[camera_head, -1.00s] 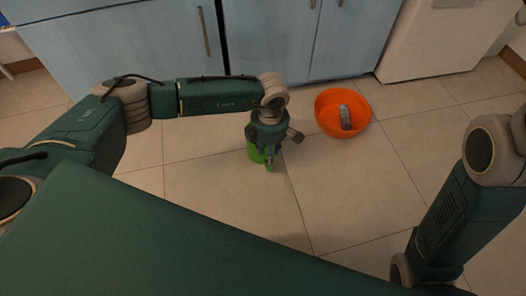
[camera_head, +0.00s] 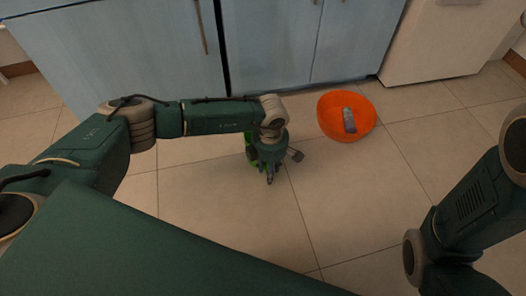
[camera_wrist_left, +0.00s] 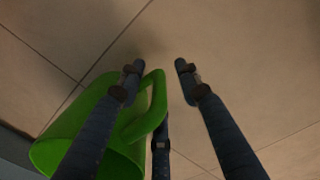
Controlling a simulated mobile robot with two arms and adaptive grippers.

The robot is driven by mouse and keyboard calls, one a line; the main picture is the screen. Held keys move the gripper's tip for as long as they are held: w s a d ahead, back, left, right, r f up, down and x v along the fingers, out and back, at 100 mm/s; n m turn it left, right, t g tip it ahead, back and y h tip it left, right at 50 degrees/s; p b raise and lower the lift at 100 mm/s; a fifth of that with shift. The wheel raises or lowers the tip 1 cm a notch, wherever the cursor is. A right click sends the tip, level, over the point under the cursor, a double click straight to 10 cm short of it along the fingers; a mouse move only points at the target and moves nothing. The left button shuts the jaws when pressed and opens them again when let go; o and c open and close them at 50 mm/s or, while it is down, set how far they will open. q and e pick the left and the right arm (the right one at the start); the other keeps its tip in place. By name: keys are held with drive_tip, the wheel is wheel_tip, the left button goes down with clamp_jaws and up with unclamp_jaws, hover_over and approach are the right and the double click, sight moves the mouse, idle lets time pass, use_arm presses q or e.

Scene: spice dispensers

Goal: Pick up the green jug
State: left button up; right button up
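The green jug (camera_wrist_left: 125,125) is in the lower left of the left wrist view, its open mouth towards the lower left and its handle towards the upper right. In the head view only a small green part of the jug (camera_head: 251,155) shows on the floor, mostly hidden by my left gripper (camera_head: 271,178). In the wrist view my left gripper (camera_wrist_left: 156,66) is open. One finger crosses in front of the jug's body, another is right of the handle, and the handle lies between them. I cannot tell whether they touch it. My right gripper is out of view.
An orange bowl (camera_head: 330,122) with a grey object (camera_head: 349,121) in it stands on the floor to the right of the jug. Blue cabinets (camera_head: 268,45) and a white appliance (camera_head: 440,45) stand behind. The tiled floor in front is clear.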

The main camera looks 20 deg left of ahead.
use_arm(q)
clamp_jaws()
drive_tip(key=shift+w+r, duration=0.1)
drive_tip(key=shift+r, duration=0.15)
